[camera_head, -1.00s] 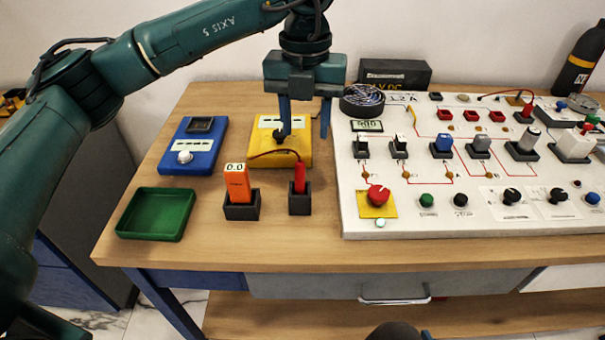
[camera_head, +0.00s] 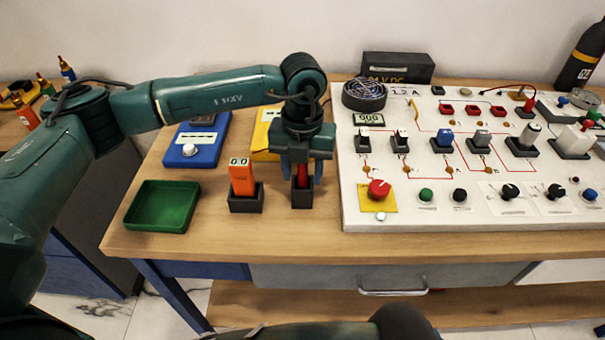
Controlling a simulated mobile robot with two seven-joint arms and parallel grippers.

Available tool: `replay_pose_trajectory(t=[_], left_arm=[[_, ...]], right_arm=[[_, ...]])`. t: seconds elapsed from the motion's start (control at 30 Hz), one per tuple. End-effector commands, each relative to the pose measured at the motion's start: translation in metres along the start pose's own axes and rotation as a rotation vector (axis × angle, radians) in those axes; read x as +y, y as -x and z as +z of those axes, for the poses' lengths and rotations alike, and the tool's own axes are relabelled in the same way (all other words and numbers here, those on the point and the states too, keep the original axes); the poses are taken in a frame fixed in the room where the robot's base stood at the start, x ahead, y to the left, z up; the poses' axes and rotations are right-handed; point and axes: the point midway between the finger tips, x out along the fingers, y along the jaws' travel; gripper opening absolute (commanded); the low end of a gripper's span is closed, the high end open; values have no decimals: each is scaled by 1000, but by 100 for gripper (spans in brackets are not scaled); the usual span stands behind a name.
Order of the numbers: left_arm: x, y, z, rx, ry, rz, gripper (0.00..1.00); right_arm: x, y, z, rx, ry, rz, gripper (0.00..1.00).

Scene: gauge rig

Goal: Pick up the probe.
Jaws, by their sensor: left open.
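The probe (camera_head: 303,181) is a red stick standing upright in a small black holder (camera_head: 302,198) on the wooden bench. Its upper part is hidden by my left gripper. My left gripper (camera_head: 302,181) is open and points down over the probe, with one blue finger on each side of it. I cannot tell whether a finger touches it. The orange meter (camera_head: 242,180) reading 0.0 stands upright in its own black holder just left of the probe. My right gripper is not in view.
A green tray (camera_head: 161,226) lies at the bench's front left. A blue box (camera_head: 182,160) and a partly hidden yellow box (camera_head: 262,150) stand behind. The white switch panel (camera_head: 440,212) fills the right side. Bare wood lies in front of the holders.

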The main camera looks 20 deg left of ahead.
Motion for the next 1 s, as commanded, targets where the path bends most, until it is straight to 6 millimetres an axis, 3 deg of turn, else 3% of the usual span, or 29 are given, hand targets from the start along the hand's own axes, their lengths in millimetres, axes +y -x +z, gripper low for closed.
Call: replay_pose_trajectory(t=[0.23, 0.77, 1.0], left_arm=[[0, -2, 0, 0, 0, 0, 43], [0, -1, 0, 0, 0, 0, 0], [0, -1, 0, -1, 0, 0, 0]], right_arm=[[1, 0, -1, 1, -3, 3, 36], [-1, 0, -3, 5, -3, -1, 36], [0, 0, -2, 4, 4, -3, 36]])
